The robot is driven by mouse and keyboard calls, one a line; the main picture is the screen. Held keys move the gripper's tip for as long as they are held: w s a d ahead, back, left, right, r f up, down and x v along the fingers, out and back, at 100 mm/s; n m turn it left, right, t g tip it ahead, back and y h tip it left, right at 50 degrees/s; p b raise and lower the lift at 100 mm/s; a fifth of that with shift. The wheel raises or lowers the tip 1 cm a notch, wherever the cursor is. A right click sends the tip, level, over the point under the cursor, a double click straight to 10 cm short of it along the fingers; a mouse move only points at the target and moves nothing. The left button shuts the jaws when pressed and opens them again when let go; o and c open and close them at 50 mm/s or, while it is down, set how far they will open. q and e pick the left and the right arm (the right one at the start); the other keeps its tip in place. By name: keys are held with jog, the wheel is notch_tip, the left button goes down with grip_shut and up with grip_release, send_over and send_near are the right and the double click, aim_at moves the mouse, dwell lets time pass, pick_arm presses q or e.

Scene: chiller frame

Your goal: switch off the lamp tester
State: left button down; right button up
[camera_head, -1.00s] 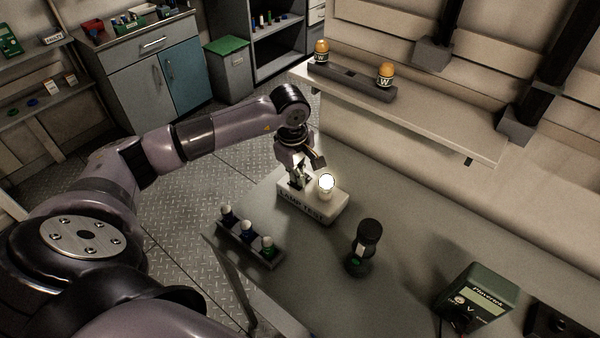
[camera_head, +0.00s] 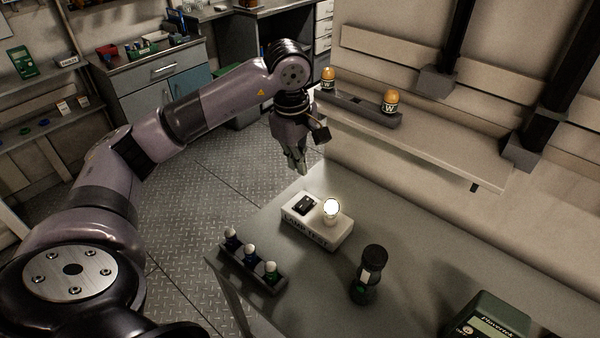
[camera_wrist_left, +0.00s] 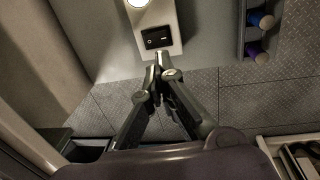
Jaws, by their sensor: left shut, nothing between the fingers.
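The lamp tester (camera_head: 318,232) is a white box marked "LAMP TEST" on the grey bench. Its bulb (camera_head: 331,208) glows bright. Its black rocker switch (camera_head: 305,205) is uncovered beside the bulb. In the left wrist view the switch (camera_wrist_left: 157,37) lies just ahead of the fingertips, with the glowing bulb partly cut off at the top edge. My left gripper (camera_head: 302,170) is shut and empty, raised above and behind the tester, apart from it. Its closed fingertips (camera_wrist_left: 163,62) also show in the left wrist view. My right gripper is not in view.
A dark rack (camera_head: 252,268) with several small bulbs stands left of the tester. A black and green torch-like object (camera_head: 369,275) stands to the right. A green meter (camera_head: 492,318) is at lower right. A wall shelf (camera_head: 420,150) holds two orange-topped jars.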

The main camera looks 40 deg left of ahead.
aim_at(306, 201)
pick_arm(q)
jog(key=shift+w, duration=0.1)
jog(key=shift+w+a+r, duration=0.2)
jog(key=shift+w+r, duration=0.05)
jog(key=shift+w, duration=0.45)
jog(key=f+p, duration=0.1)
jog(key=f, duration=0.3)
jog(key=w+f+p, duration=0.1)
jog(key=f+p, duration=0.1)
jog(key=f, duration=0.2)
jog(key=f+p, duration=0.1)
jog(key=f, duration=0.4)
jog(key=shift+w+f+p, duration=0.1)
jog(key=shift+w+p, duration=0.15)
jog(key=shift+p, duration=0.05)
jog(key=shift+w+f, duration=0.1)
jog(key=shift+f, duration=0.25)
